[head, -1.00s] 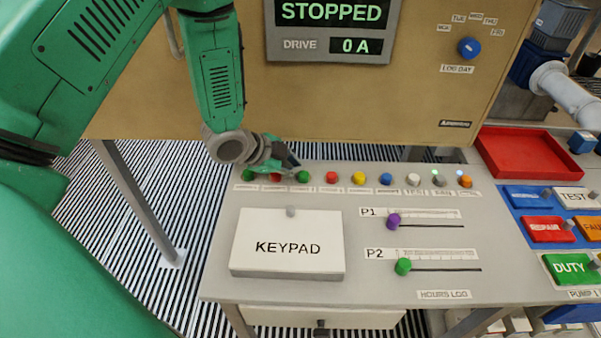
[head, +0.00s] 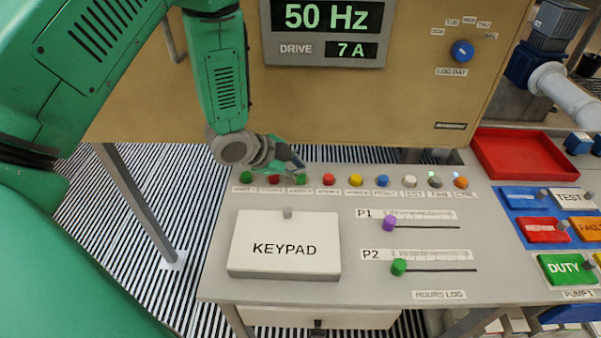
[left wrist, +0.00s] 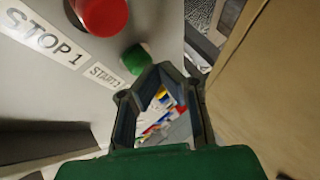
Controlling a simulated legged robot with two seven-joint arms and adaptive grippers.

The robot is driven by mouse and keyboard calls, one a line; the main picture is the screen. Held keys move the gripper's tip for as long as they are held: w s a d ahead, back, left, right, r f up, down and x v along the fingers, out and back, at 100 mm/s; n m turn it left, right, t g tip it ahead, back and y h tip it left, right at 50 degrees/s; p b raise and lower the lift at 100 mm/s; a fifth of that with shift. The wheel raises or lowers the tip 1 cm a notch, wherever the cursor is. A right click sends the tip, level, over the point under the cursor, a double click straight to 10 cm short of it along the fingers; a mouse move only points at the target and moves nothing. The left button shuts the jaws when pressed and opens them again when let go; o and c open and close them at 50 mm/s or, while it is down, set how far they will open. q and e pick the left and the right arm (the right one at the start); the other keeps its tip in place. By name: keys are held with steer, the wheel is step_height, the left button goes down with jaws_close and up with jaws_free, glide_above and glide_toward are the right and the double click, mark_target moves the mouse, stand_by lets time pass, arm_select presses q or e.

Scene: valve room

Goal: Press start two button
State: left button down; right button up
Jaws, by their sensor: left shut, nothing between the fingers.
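The start two button (head: 301,179) is green, third from the left in the row along the panel's back. In the left wrist view a green button (left wrist: 136,58) has a label that seems to read START 2. The red stop 1 button (left wrist: 105,14) is beside it. My left gripper (head: 297,166) is shut and empty, its tips right at the start two button and partly covering it. In the left wrist view the gripper (left wrist: 163,70) shows just right of the green button; I cannot tell whether they touch. My right gripper is not in view.
The display (head: 325,30) reads 50 Hz and drive 7 A. More buttons run to the right, such as a red one (head: 329,180) and a yellow one (head: 355,180). A keypad box (head: 284,244) and two sliders sit in front. A tan cabinet (head: 400,105) stands behind.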

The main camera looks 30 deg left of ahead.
mark_target(301, 176)
arm_select(q)
steer(key=shift+d+r, duration=0.5)
steer(key=shift+d, duration=0.2)
steer(key=shift+a+f, duration=0.1)
steer(key=shift+a, duration=0.4)
steer(key=shift+a+r+p, duration=0.25)
steer(key=shift+r+p, duration=0.15)
steer(key=shift+p, duration=0.2)
steer(key=r+p, duration=0.1)
steer(key=r, duration=0.1)
steer(key=d+r+p, duration=0.1)
steer(key=p, duration=0.1)
steer(key=shift+r, duration=0.4)
steer(key=shift+d+r, duration=0.1)
steer(key=shift+r, duration=0.25)
steer(key=shift+f, duration=0.15)
steer(key=shift+a, duration=0.5)
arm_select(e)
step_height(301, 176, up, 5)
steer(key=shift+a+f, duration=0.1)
arm_select(q)
steer(key=shift+d, duration=0.3)
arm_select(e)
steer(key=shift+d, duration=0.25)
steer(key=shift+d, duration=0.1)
